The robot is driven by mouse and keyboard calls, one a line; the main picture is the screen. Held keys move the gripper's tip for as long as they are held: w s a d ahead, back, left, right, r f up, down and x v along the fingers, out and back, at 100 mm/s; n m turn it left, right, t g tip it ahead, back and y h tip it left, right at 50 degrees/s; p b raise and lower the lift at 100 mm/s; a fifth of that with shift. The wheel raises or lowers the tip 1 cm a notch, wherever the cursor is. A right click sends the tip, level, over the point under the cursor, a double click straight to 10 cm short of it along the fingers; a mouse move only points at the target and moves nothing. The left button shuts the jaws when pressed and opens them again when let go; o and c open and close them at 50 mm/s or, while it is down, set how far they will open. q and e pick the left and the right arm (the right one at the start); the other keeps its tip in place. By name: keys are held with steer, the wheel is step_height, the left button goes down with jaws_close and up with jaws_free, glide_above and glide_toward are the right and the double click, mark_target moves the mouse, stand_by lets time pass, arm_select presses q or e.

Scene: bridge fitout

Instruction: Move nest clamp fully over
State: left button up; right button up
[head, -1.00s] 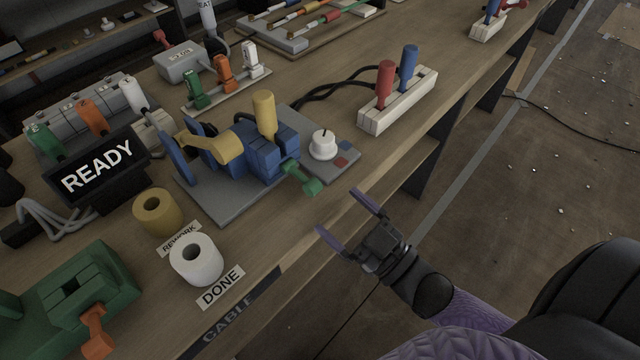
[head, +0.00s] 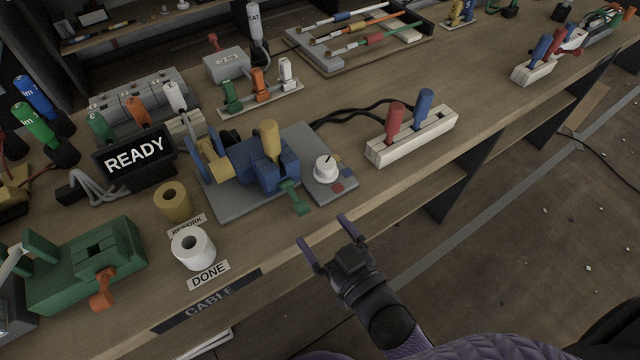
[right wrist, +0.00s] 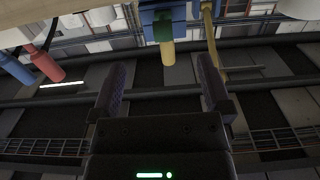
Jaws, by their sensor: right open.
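The blue fixture (head: 262,172) stands on a grey plate (head: 232,205) at the middle of the bench. It carries an upright yellow handle (head: 269,138), a yellow arm (head: 214,166) on its left and a green lever (head: 296,199) pointing to the bench front. Which part is the nest clamp is not labelled. My right gripper (head: 323,229) is open and empty, off the front edge near the green lever, touching nothing. In the right wrist view, the yellow handle (right wrist: 168,53) and the green lever (right wrist: 161,27) show beyond the open fingers (right wrist: 162,75). My left gripper is not in view.
A white knob (head: 326,170) sits right of the fixture. A white rack (head: 440,123) with red and blue handles stands further right. A READY display (head: 135,152), yellow and white rolls and a green fixture (head: 90,262) are at left. Black cables run behind.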

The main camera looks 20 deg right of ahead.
mark_target(298, 201)
steer(key=b+x, duration=0.1)
steer(key=x, duration=0.7)
steer(key=shift+w+a+f+b, duration=0.15)
steer(key=shift+a+f+b, duration=0.1)
steer(key=shift+b, duration=0.15)
steer(key=shift+w+a+r, duration=0.1)
steer(key=shift+w+a, duration=0.05)
steer(key=shift+w, duration=0.15)
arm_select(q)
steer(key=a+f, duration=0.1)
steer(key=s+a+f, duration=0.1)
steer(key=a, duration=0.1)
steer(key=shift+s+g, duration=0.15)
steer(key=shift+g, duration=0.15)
